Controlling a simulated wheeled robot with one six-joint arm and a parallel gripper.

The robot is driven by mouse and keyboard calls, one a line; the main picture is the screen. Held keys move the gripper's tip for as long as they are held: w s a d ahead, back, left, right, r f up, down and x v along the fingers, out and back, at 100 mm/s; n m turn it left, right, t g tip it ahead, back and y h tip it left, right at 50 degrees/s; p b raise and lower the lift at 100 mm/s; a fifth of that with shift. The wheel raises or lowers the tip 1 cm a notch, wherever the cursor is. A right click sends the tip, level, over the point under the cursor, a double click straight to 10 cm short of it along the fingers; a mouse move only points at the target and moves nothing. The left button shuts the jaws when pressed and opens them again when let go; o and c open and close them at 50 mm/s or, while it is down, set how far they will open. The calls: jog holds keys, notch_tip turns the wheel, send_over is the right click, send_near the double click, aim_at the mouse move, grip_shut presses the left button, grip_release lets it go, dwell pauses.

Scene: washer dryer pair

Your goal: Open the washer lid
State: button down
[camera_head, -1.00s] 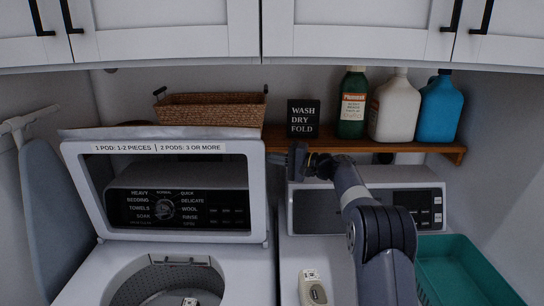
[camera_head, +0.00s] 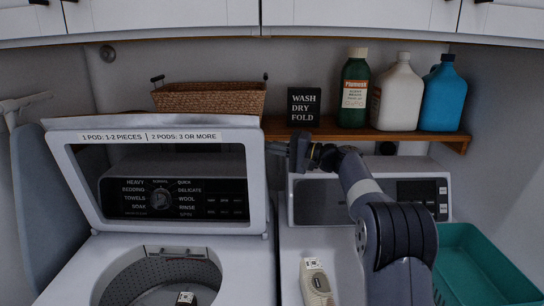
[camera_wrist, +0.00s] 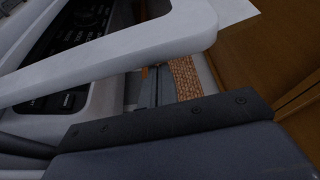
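The washer lid (camera_head: 254,185) is a white frame with a dark see-through window and a pod label along its top. It stands raised at the back of the washer (camera_head: 80,268), leaning back, and the drum opening (camera_head: 165,272) is uncovered. My gripper (camera_head: 278,149) is at the lid's upper right edge, pointing left. I cannot tell whether it touches the lid. In the wrist view, the pale lid frame (camera_wrist: 130,62) crosses in front of my gripper (camera_wrist: 155,88).
The dryer (camera_head: 300,250) stands to the right, with a teal basket (camera_head: 485,265) beside it. A wooden shelf (camera_head: 400,138) behind holds several bottles, a dark sign (camera_head: 304,107) and a wicker basket (camera_head: 210,100). Cabinets (camera_head: 360,18) hang above. An ironing board (camera_head: 45,200) stands left.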

jog(key=shift+s+f+n+b, duration=0.15)
jog(key=shift+s+n+b, duration=0.15)
jog(key=shift+s+b, duration=0.85)
jog(key=shift+w, duration=0.2)
jog(key=b+v, duration=0.2)
jog(key=v, duration=0.8)
jog(key=shift+d, duration=0.45)
jog(key=shift+a+f, duration=0.1)
jog(key=p+x, duration=0.2)
jog(key=x, duration=0.8)
jog(key=shift+a+r, duration=0.2)
jog(key=shift+a, duration=0.2)
jog(key=shift+w, duration=0.1)
